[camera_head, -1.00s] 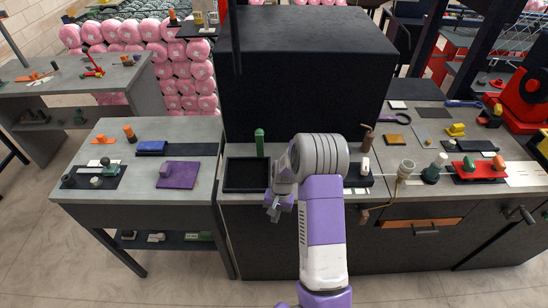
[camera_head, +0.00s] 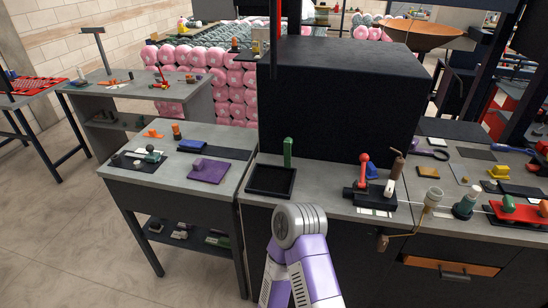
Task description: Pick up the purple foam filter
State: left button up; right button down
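A flat purple square (camera_head: 212,174) lies on the left grey table (camera_head: 235,135). A small raised purple block (camera_head: 197,164) stands at its left edge. I cannot tell whether the square, the block or both make up the purple foam filter. Nothing touches either of them. One of my purple and white arms rises from the bottom middle, in front of the counter and right of the left table. No gripper shows, so neither gripper can be seen near the purple pieces.
On the same table are a blue block (camera_head: 192,145) on a dark mat, an orange piece (camera_head: 153,134) and a black mat (camera_head: 138,165) with small parts. An empty black tray (camera_head: 257,191) and a green upright piece (camera_head: 288,152) are on the counter. A red-knobbed lever (camera_head: 364,160) stands further right.

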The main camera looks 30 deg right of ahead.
aim_at(211, 171)
jog(key=u, duration=1.05)
jog(key=i, duration=1.15)
jog(key=z, duration=2.1)
